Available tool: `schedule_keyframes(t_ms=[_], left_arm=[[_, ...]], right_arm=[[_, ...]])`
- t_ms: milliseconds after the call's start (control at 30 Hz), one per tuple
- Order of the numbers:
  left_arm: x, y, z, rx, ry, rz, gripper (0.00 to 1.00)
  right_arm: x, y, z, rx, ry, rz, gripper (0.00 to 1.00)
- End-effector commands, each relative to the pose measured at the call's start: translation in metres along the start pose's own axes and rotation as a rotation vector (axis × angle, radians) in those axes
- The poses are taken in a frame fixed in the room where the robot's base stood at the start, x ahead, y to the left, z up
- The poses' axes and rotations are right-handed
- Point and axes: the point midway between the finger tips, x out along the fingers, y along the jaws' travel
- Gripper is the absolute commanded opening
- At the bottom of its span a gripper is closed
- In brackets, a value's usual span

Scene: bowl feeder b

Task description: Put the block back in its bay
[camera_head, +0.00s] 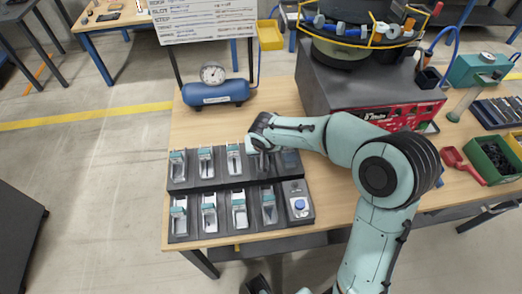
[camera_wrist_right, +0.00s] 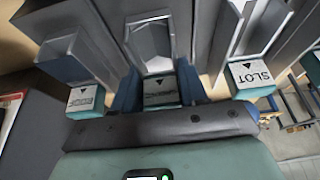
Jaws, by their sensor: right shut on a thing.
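A dark rack (camera_head: 207,187) with two rows of bays lies on the wooden bench. Several bays hold upright pale blocks with teal parts. My right gripper (camera_head: 259,158) points down over the back row, right of its middle, and hides the bay beneath. In the right wrist view, my right gripper (camera_wrist_right: 158,98) is shut on a teal block (camera_wrist_right: 160,86) with a white label, held between blue fingers. Its label is hard to read. Just beyond it is a grey metal channel (camera_wrist_right: 150,42). I cannot tell how far the block sits in a bay.
Neighbouring labelled blocks stand close on the left (camera_wrist_right: 87,97) and right (camera_wrist_right: 250,78) of the held one. A bowl feeder (camera_head: 345,95) stands behind my right arm. A blue air tank (camera_head: 215,93) with a gauge is behind the rack. Bench surface between tank and rack is clear.

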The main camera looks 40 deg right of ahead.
Motion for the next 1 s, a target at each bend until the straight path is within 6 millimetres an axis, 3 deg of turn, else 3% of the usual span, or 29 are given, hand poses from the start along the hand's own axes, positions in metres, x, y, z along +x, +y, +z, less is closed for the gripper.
schedule_keyframes(t_ms=[367, 400, 433, 467, 833, 1000], left_arm=[[0.004, -0.001, -0.002, 0.001, 0.007, 0.001, 0.72], [0.003, 0.000, -0.002, 0.001, 0.007, 0.001, 0.72], [0.003, 0.000, -0.002, 0.001, 0.007, 0.001, 0.72], [0.003, 0.000, -0.002, 0.001, 0.007, 0.001, 0.72], [-0.001, 0.001, -0.001, 0.001, 0.002, 0.001, 0.72], [-0.002, 0.001, 0.001, 0.000, -0.002, 0.000, 0.72]], right_arm=[[0.004, 0.000, 0.001, 0.000, 0.002, -0.001, 0.03], [0.003, 0.000, 0.001, 0.000, 0.001, 0.000, 0.56], [0.003, 0.000, 0.001, 0.000, 0.001, 0.000, 0.65], [0.002, 0.000, 0.001, 0.000, 0.001, 0.000, 0.68], [-0.002, 0.000, -0.001, 0.000, 0.001, 0.000, 0.68], [-0.029, -0.001, -0.002, 0.001, 0.007, -0.004, 0.68]])
